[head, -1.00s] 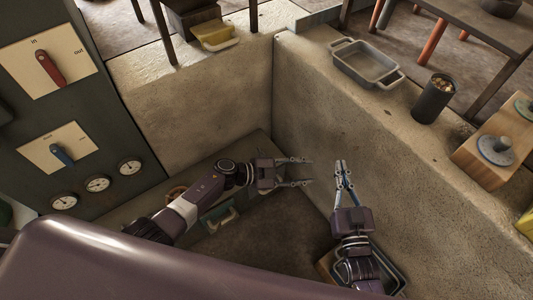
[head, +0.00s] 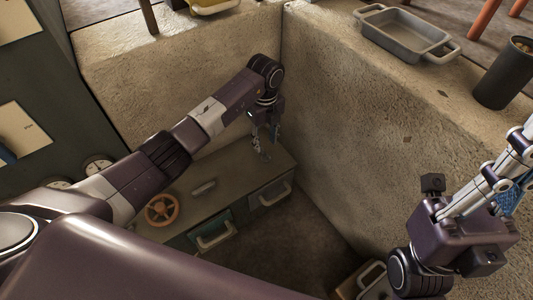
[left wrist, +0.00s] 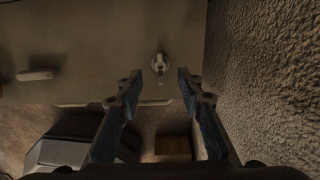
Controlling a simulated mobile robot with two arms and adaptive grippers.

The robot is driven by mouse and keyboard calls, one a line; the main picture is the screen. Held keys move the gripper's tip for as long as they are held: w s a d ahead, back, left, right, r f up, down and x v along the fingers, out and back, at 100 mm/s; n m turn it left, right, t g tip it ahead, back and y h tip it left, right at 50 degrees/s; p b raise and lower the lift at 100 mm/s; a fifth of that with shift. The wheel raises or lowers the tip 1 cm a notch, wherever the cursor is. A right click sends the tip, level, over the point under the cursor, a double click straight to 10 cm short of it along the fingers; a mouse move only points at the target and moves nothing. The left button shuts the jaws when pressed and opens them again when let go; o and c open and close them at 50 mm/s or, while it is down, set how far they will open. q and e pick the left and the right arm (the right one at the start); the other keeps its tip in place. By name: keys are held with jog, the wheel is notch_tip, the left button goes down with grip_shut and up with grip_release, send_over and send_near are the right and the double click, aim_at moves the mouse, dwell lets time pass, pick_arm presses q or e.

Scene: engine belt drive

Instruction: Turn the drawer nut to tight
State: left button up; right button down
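In the left wrist view, a small pale nut (left wrist: 160,62) with a short pointed end sits on the bench top (left wrist: 105,35), just beyond the fingertips. I take it for the drawer nut. My left gripper (left wrist: 160,85) is open and empty, its two fingers apart with the nut lined up between them. In the head view, my left gripper (head: 265,147) points down at the far end of the low drawer bench (head: 225,182) and mostly hides the nut there. My right gripper (head: 513,170) is at the right edge, its fingertips cut off.
An orange handwheel (head: 161,208) and a grey bar handle (head: 203,187) are on the bench top. Drawers with pale handles (head: 272,195) face the front. A rough concrete wall (head: 350,130) rises close beside my left gripper. A grey tray (head: 405,35) and dark cup (head: 503,75) stand on the ledge.

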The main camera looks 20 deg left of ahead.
aim_at(265, 155)
pick_arm(q)
notch_tip(265, 155, down, 6)
jog(key=shift+f+b, duration=0.1)
jog(key=shift+b, duration=1.1)
grip_shut()
